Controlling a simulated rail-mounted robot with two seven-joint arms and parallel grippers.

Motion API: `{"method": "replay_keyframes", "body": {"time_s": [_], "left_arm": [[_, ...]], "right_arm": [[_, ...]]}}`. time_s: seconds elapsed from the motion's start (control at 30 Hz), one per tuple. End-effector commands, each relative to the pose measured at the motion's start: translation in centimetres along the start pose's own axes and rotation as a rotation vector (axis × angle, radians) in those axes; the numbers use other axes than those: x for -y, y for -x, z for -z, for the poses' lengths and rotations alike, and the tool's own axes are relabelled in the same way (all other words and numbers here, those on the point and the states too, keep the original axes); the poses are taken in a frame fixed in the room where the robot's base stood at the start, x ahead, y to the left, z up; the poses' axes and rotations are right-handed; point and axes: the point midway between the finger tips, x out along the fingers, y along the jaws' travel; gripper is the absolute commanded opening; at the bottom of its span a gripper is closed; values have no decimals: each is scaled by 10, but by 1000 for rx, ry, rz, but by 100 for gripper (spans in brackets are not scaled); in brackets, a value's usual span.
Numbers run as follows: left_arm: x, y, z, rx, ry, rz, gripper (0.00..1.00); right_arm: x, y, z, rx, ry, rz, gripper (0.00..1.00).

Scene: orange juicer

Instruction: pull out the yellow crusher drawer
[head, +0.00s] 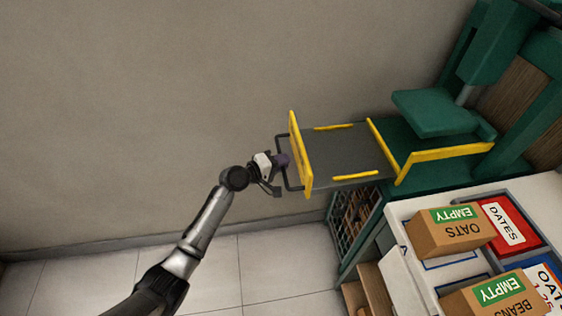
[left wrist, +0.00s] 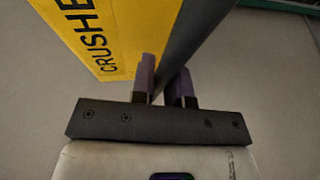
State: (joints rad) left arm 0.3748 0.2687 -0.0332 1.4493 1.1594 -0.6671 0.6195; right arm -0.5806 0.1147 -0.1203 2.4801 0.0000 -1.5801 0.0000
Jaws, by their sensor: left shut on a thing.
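The crusher drawer (head: 345,153) is a dark grey tray with yellow edge rails and a yellow front panel (head: 300,152). It extends to the left out of the green crusher (head: 435,135). A dark bar handle (head: 290,187) stands off the front panel. My left gripper (head: 282,160) is at this handle, shut on it. In the left wrist view, the purple fingertips (left wrist: 166,88) are on either side of the dark handle bar (left wrist: 195,38), beside the yellow panel (left wrist: 100,35) lettered "CRUSHE". My right gripper is not in view.
A green crate (head: 352,215) is below the drawer. The floor (head: 240,270) left of it is clear, with a wall behind.

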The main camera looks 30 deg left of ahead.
Motion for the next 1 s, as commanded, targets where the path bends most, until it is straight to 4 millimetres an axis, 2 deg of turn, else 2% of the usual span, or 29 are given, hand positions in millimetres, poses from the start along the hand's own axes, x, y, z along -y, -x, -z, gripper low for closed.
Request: {"method": "replay_keyframes", "body": {"time_s": [0.07,0.1,0.33,0.67,0.77,1.0], "left_arm": [[0,0,0,0,-1,0,0],[0,0,0,0,-1,0,17],[0,0,0,0,0,0,39],[0,5,0,0,0,1,39],[0,17,1,-1,-1,2,39],[0,64,0,0,-2,4,39]], "right_arm": [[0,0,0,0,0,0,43],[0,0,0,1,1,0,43],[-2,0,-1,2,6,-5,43],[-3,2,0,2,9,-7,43],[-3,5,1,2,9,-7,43],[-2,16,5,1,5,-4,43]]}}
